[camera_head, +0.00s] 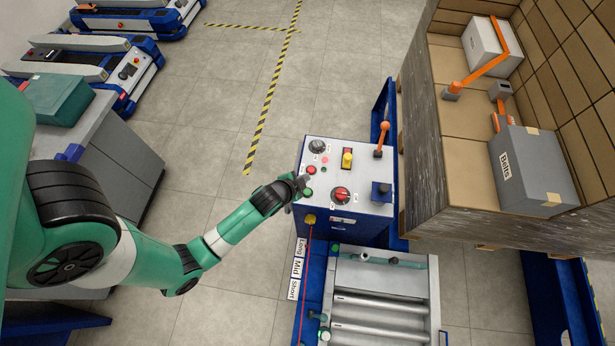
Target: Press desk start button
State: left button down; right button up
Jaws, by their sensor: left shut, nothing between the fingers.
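The control desk (333,212) stands right of the picture's middle, with a light panel on a blue body. Near its left edge are a red button (311,169) and a green button (309,192). My left gripper (302,183) is shut and empty, with its tip at the panel's left edge, right beside the green button. I cannot tell whether it touches the button. Lettering by the buttons is too small to read. My right gripper is not in view.
The panel also carries a red rotary switch (341,194), a yellow knob (347,159) and an orange-handled lever (382,138). A roller conveyor (378,310) lies in front of the desk. A pallet of boxes (465,121) stands at right. Floor left of the desk is open.

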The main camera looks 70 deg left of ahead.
pick_arm(q)
jog(key=b, duration=0.7)
send_over(305, 194)
notch_tip(305, 194, down, 7)
jog(key=shift+f, duration=0.2)
jog(key=shift+f+b, duration=0.5)
jog(key=shift+f, duration=0.15)
jog(key=shift+f, duration=0.15)
dwell(0.7)
jog(key=shift+f, duration=0.25)
jog(key=shift+f+b, duration=0.4)
jog(key=shift+b, duration=0.05)
dwell(0.5)
jog(key=shift+r, duration=0.1)
jog(key=shift+r+p, duration=0.75)
jog(key=shift+p, duration=0.2)
